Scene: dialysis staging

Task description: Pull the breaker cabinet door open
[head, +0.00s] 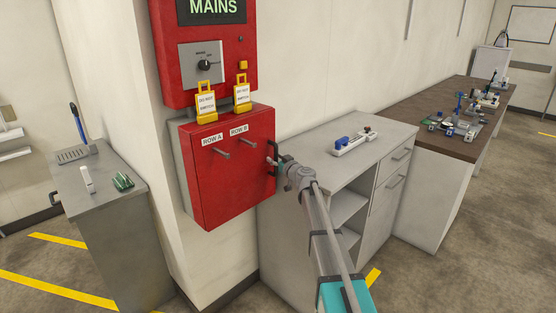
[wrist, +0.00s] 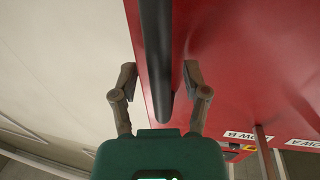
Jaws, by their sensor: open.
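The red breaker cabinet door (head: 228,180) is below the MAINS panel in the head view and looks shut. It bears ROW A and ROW B labels and two pegs; its red face also shows in the wrist view (wrist: 240,60). A dark upright bar handle (head: 284,153) is at the door's right edge. My gripper (head: 276,164) is at this handle. In the wrist view the handle (wrist: 157,50) runs between the two spread fingers of my gripper (wrist: 158,78), with gaps visible on both sides. Part of the handle is hidden by my gripper in the head view.
Two yellow-framed tags (head: 206,103) hang by the cabinet's top, below the red MAINS panel (head: 222,70). A grey cabinet with shelves (head: 310,150) stands close at the right. A grey side stand (head: 105,210) is at the left. Floor in front is open.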

